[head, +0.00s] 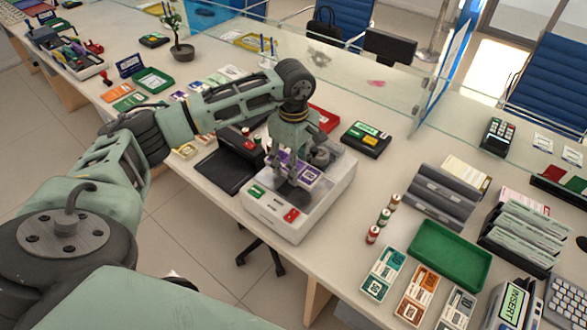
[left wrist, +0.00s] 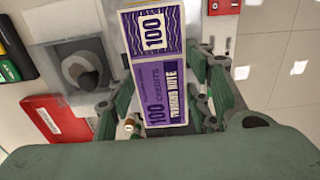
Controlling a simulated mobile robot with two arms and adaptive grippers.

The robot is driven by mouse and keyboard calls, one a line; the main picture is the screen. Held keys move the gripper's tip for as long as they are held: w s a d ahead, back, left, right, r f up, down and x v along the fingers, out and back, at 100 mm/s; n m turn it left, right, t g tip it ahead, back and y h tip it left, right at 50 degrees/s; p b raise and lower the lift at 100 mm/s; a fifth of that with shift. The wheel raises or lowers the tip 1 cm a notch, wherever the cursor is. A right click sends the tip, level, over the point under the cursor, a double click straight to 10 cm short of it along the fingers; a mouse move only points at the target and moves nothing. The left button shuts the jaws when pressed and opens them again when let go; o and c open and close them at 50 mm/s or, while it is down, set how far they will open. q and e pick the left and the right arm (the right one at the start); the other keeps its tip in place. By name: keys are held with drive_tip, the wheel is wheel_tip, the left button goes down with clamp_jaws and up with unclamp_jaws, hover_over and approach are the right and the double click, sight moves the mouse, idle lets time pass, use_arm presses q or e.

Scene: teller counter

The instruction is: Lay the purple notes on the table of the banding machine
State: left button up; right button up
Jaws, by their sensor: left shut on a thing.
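The purple notes (head: 307,173) are a bundle marked 100 in the left wrist view (left wrist: 158,82). My left gripper (head: 291,172) is shut on them and points down over the banding machine. In the left wrist view its fingers (left wrist: 163,98) stand on both sides of the bundle. The banding machine (head: 330,196) is a white box with a green and a red button on its front and a dark round part on top. The notes are over its top; whether they touch it I cannot tell. My right gripper is not in view.
A dark pad (head: 222,172) lies left of the machine. A black tray with colored items (head: 366,139) and a red item (head: 323,118) are behind it. Small rolls (head: 373,234), a green tray (head: 450,256) and note stacks (head: 383,273) are to the right. A glass screen (head: 350,75) runs behind.

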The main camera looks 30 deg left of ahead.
use_arm(q)
wheel_tip(320, 180, down, 3)
drive_tip(key=shift+s+f+p, duration=0.1)
drive_tip(key=shift+p, duration=0.65)
drive_tip(key=shift+f, duration=0.55)
drive_tip(key=o, duration=1.3)
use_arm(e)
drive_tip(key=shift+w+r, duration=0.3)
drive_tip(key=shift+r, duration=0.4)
